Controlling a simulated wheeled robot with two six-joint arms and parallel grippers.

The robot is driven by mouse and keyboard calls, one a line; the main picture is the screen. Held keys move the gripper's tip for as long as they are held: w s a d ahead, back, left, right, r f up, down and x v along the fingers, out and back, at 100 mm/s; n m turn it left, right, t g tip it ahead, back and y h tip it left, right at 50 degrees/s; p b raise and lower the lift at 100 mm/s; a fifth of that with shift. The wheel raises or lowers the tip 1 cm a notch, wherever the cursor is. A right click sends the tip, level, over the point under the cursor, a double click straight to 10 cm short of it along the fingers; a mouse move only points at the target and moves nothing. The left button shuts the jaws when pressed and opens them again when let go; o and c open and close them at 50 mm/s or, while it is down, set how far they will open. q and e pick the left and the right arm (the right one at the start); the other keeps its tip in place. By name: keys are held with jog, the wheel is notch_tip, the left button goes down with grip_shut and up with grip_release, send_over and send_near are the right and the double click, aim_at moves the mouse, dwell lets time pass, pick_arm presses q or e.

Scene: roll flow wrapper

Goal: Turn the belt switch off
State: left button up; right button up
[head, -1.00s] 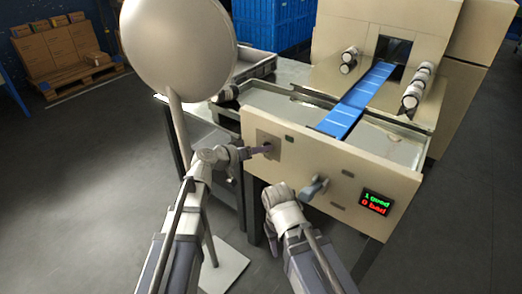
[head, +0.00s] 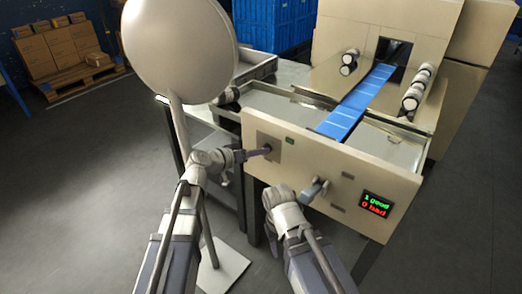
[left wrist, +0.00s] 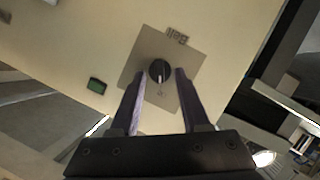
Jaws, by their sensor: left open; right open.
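The belt switch is a round black knob (left wrist: 160,71) with a white pointer line, on a grey square plate marked "Belt" (left wrist: 142,60). The pointer points toward the bottom of the left wrist view, with a small faint mark below it. My left gripper (left wrist: 157,82) is open, with one finger on each side of the knob; I cannot tell whether they touch it. In the head view my left gripper (head: 262,151) is at the plate.
A green indicator (left wrist: 96,85) sits beside the plate. A display (head: 376,204) reads 1 good, 0 bad. A blue belt (head: 355,103) runs into the machine. A pale disc on a pole (head: 178,50) stands left.

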pick_arm(q)
jog(key=p+v, duration=0.1)
jog(key=v, duration=0.5)
dwell(0.3)
jog(key=s+d+r+m+g+y+p, duration=0.25)
jog(key=s+d+g+p, duration=0.4)
jog(key=s+p, duration=0.6)
jog(key=s+a+r+n+g+y+p, duration=0.1)
jog(key=s+a+r+g+y+p, duration=0.2)
jog(key=p, duration=1)
jog(key=s+a+r+y, duration=0.3)
jog(key=s+r+y, duration=0.2)
jog(key=s+y, duration=0.1)
jog(key=shift+s+a+n, duration=0.3)
jog(key=shift+n, duration=0.05)
